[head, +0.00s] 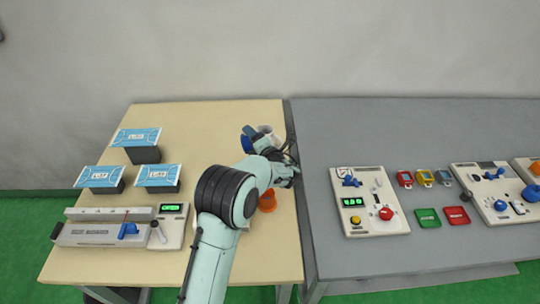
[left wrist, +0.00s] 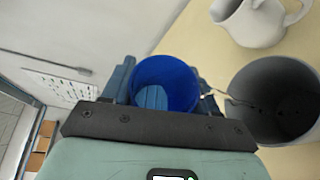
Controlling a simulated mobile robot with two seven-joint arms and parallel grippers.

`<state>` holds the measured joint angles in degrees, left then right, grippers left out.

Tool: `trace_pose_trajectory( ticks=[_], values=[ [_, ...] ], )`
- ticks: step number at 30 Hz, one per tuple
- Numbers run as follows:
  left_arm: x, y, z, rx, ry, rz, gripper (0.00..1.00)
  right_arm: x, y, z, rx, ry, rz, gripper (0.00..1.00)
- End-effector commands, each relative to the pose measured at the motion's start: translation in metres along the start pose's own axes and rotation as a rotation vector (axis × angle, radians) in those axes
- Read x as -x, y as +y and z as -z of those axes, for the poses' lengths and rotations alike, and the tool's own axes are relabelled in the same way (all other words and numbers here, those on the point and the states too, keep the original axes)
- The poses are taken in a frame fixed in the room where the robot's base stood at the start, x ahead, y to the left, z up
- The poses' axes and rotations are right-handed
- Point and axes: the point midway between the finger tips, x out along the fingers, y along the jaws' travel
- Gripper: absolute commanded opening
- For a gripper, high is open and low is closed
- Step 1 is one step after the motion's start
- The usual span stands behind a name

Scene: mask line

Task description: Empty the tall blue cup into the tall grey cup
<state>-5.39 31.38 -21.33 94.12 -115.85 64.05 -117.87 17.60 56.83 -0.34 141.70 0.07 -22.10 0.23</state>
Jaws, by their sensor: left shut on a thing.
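The tall blue cup (left wrist: 181,72) is between the fingers of my left gripper (left wrist: 165,88), which is shut on it. Its open mouth faces the wrist camera; a paler blue patch shows inside, and I cannot tell what it is. The tall grey cup (left wrist: 240,88) stands just right of it in the left wrist view, with small dark specks inside. A few small pale bits show between the two rims. In the head view my arm hides most of this, and the left gripper (head: 252,137) shows only partly. My right gripper is in neither view.
A white jug (left wrist: 252,25) stands beyond the grey cup. An orange cup (head: 268,201) is beside my arm on the beige table (head: 215,125). Blue-topped boxes (head: 137,136) and a measuring device (head: 105,232) are at left. A grey table (head: 400,130) with control panels (head: 368,200) adjoins at right.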

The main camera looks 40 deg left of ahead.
Motion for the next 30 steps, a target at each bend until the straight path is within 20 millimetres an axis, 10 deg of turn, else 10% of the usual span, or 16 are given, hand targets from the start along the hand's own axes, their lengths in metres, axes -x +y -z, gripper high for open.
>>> trace_pose_trajectory(
  ticks=[30],
  values=[
    [0.005,0.008,-0.011,-0.206,-0.001,-0.111,0.26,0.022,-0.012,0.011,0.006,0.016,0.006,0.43]
  ],
)
